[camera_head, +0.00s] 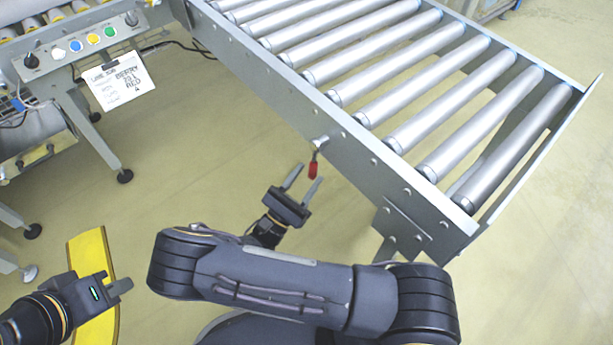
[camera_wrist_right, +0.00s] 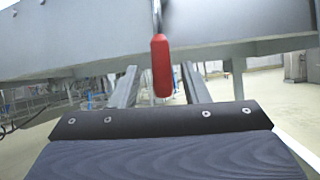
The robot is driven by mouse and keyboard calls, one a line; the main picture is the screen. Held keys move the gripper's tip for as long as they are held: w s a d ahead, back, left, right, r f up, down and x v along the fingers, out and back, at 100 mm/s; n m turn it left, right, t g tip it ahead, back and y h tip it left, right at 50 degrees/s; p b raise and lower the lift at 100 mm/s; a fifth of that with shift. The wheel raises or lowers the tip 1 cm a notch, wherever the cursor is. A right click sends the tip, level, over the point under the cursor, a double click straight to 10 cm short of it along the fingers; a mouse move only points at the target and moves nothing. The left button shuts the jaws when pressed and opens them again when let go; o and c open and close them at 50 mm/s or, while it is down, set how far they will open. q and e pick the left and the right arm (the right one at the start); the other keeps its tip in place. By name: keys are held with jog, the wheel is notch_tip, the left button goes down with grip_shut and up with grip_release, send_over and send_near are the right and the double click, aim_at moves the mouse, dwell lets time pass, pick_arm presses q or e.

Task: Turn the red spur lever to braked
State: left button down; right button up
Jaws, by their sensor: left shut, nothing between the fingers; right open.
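The red lever (camera_head: 313,168) hangs down from a pivot on the near side rail of the roller conveyor spur (camera_head: 345,140). In the right wrist view the red lever handle (camera_wrist_right: 161,66) hangs about vertical, between the two fingers as seen from there. My right gripper (camera_head: 304,182) is open, with its fingers pointing up toward the lever. Contact between fingers and lever does not show. My left gripper (camera_head: 122,286) is shut and empty at the lower left, well away from the lever. No braked marking is readable.
A control panel with coloured buttons (camera_head: 92,39) and a hanging paper card (camera_head: 117,79) stands at the upper left. A yellow floor strip (camera_head: 90,255) lies near my left gripper. The spur's support leg (camera_head: 395,225) stands right of my right gripper. Open floor lies between.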

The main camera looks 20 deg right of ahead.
jog(key=p+v, duration=0.1)
jog(key=v, duration=0.6)
jog(key=shift+s+a+f, duration=0.1)
jog(key=shift+s+a, duration=0.05)
dwell(0.3)
